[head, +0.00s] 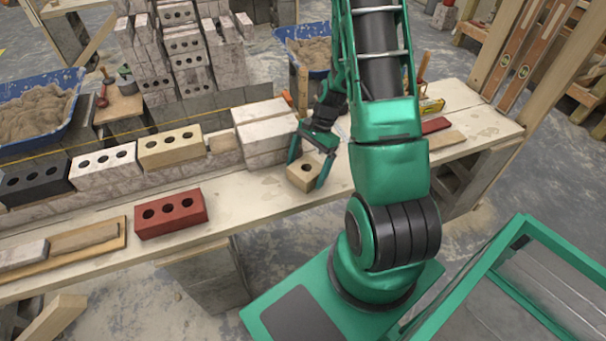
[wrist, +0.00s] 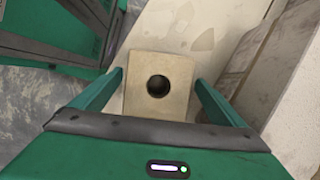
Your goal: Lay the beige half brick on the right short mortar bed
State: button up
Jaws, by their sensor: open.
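The beige half brick (head: 301,176), a small block with one round hole, sits on the pale bench top near its front edge. My gripper (head: 309,168) is open, with one finger on each side of the half brick. In the wrist view the half brick (wrist: 180,108) lies between the two fingers of my gripper (wrist: 159,83), with narrow gaps beside it. I cannot make out the right short mortar bed for sure. A low tan patch (head: 223,141) shows between the beige three-hole brick (head: 171,148) and the pale block stack (head: 265,133).
A white brick (head: 104,169) and a black brick (head: 35,183) stand in the row to the left. A red brick (head: 170,214) lies on the bench (head: 245,203) front. A taut yellow line (head: 88,148) runs along the row. The pale stack stands close beside my gripper.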

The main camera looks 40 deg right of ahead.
jog(key=shift+f, duration=0.25)
jog(key=shift+c, duration=0.4)
jog(key=c, duration=1.9)
jog(key=shift+r, duration=0.15)
jog(key=shift+c, duration=0.2)
